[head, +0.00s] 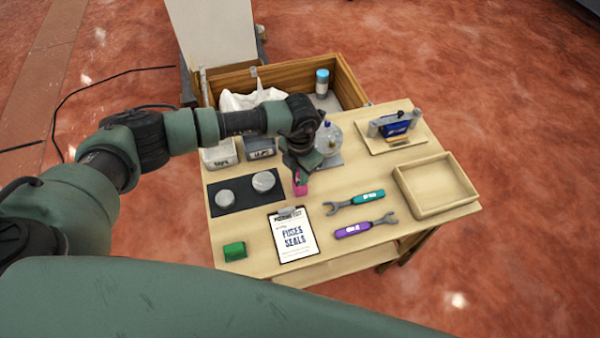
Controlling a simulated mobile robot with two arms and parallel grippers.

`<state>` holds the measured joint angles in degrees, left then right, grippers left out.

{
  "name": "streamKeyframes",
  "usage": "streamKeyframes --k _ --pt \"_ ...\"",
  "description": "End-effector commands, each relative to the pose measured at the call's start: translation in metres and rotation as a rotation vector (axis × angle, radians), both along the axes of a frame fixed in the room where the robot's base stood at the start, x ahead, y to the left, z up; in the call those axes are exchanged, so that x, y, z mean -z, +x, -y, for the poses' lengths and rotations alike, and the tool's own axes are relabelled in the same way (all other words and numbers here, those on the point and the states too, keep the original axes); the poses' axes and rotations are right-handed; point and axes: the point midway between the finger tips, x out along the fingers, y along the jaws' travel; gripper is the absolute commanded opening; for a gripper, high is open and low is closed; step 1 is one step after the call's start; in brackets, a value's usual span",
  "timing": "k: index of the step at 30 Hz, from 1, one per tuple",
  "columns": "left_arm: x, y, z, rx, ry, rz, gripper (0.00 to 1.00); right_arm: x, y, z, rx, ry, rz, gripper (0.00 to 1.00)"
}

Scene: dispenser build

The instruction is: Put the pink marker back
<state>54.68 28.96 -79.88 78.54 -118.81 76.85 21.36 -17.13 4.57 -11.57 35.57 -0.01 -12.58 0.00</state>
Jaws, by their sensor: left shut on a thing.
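The pink marker (300,188) is in the jaws of my left gripper (299,176), above the middle of the table. The gripper is shut on it and points down. The marker is just right of the black mat and above the clipboard's top edge in the picture. Whether it touches the table I cannot tell. Most of the marker's upper part is hidden by the gripper. My right gripper is not in view.
A black mat (222,205) bears two grey discs. A clipboard (293,236), a green block (235,251), two wrenches (367,197) and an empty wooden tray (473,199) lie around. Small bins (220,154), a clear round vessel (328,139) and a blue item on a board stand behind.

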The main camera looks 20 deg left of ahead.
Motion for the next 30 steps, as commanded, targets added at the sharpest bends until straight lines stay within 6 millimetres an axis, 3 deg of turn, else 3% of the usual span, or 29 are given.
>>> streamKeyframes --k 2,3,5,18,30 --pt "0.004 0.000 0.000 0.000 0.000 0.000 0.00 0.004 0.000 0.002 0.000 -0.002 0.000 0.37" --pt "0.003 0.000 0.000 -0.001 0.000 0.000 0.26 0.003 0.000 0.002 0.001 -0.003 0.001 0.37" --pt "0.002 0.000 0.000 -0.001 0.000 0.000 0.40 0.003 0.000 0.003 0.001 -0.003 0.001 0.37" --pt "-0.006 0.001 0.000 -0.001 -0.001 0.002 0.40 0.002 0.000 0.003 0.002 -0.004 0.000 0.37" --pt "-0.086 0.002 0.000 0.000 -0.002 0.005 0.40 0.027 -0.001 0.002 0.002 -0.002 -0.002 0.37"
